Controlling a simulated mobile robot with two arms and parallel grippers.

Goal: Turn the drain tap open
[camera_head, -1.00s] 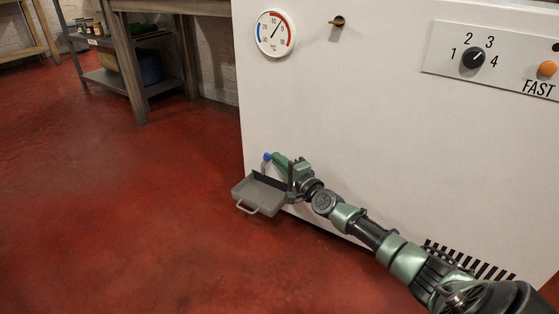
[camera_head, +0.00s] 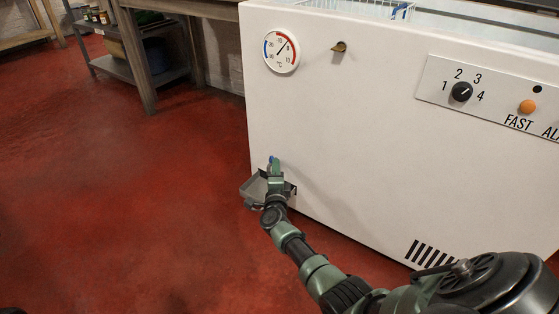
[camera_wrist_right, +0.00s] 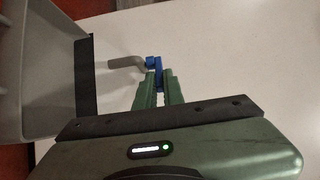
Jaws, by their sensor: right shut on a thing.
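The drain tap shows in the right wrist view, with a blue handle (camera_wrist_right: 153,63) and a grey bent spout (camera_wrist_right: 126,63) against the white freezer front. My right gripper (camera_wrist_right: 158,76) is shut on the blue handle, its green fingers to either side of it. In the head view the right gripper (camera_head: 275,168) is low at the freezer's left end, and only a bit of the blue handle (camera_head: 271,159) shows past it. A grey tray (camera_head: 254,190) is below the tap, partly hidden by my arm. My left gripper is not in view.
The white chest freezer (camera_head: 350,130) fills the right side, with a thermometer dial (camera_head: 281,52), a keyhole lock (camera_head: 339,47) and a control knob (camera_head: 461,92). A wooden table (camera_head: 140,60) and shelf stand behind at left. The red floor (camera_head: 110,210) at left is clear.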

